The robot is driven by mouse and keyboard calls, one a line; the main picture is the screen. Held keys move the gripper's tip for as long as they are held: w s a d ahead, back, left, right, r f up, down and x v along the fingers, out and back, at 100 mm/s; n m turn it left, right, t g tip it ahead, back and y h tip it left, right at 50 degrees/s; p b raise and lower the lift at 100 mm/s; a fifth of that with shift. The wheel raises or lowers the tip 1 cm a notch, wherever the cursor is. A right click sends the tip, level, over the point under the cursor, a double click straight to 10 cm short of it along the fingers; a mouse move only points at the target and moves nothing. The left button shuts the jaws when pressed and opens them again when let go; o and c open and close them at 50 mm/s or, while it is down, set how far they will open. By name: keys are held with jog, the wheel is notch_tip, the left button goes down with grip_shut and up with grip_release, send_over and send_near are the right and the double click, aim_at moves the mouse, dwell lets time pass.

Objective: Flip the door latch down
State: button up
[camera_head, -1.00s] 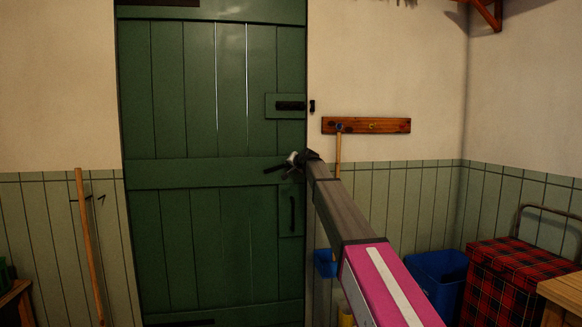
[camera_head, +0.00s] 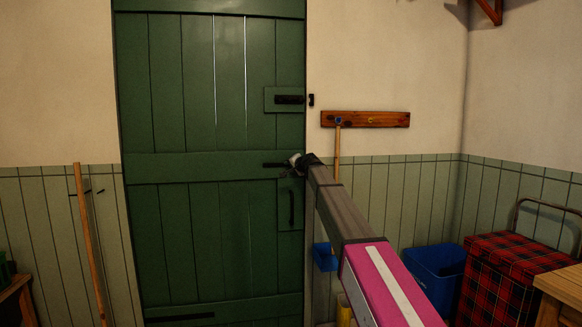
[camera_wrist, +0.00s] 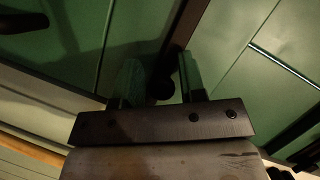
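The green plank door (camera_head: 175,235) fills the left middle of the head view and appears shut. A dark latch bar (camera_head: 274,165) lies about level on its middle rail near the right edge. My gripper (camera_head: 293,162) is at the right end of this bar, partly covering it. In the wrist view my gripper (camera_wrist: 160,72) has its two fingers apart. A dark rounded part (camera_wrist: 160,88) sits between them, near the finger bases; I cannot tell whether they touch it. The latch's exact shape behind the gripper is hidden.
A dark bolt (camera_head: 290,99) sits higher on the door and a pull handle (camera_head: 291,208) lower. Right of the door are a peg rail (camera_head: 375,119), a blue bin (camera_head: 436,268) and a tartan trolley (camera_head: 500,285). A wooden pole (camera_head: 88,240) leans at left.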

jog(key=shift+o, duration=0.2)
jog(key=shift+w, duration=0.1)
jog(key=v, duration=1)
jog(key=shift+s+d, duration=0.2)
jog(key=shift+s, duration=0.05)
jog(key=shift+r, duration=0.1)
jog(key=s+d+f+n+g+h, duration=0.1)
jog(key=s+d+f+g, duration=0.15)
jog(key=s+f, duration=0.6)
jog(key=s+d+f+n+g+h, duration=0.1)
jog(key=s+d+f+h, duration=0.2)
jog(key=f, duration=1)
jog(key=s+d+f+n+g, duration=0.15)
jog(key=s+d+f, duration=0.35)
jog(key=f, duration=0.6)
jog(key=s+d+f+g+h, duration=0.1)
jog(key=s+d+f+g, duration=0.1)
jog(key=s+d+f, duration=0.2)
jog(key=s+d+f+n+g+h, duration=0.1)
jog(key=s+d+f+g+h, duration=0.1)
jog(key=s+f, duration=0.8)
jog(key=s+d+f+g+h, duration=0.2)
jog(key=s+d+f, duration=0.4)
jog(key=s, duration=0.9)
jog(key=shift+s+f+g, duration=0.2)
jog(key=shift+f+g, duration=0.4)
jog(key=shift+g, duration=0.3)
jog(key=shift+d, duration=0.15)
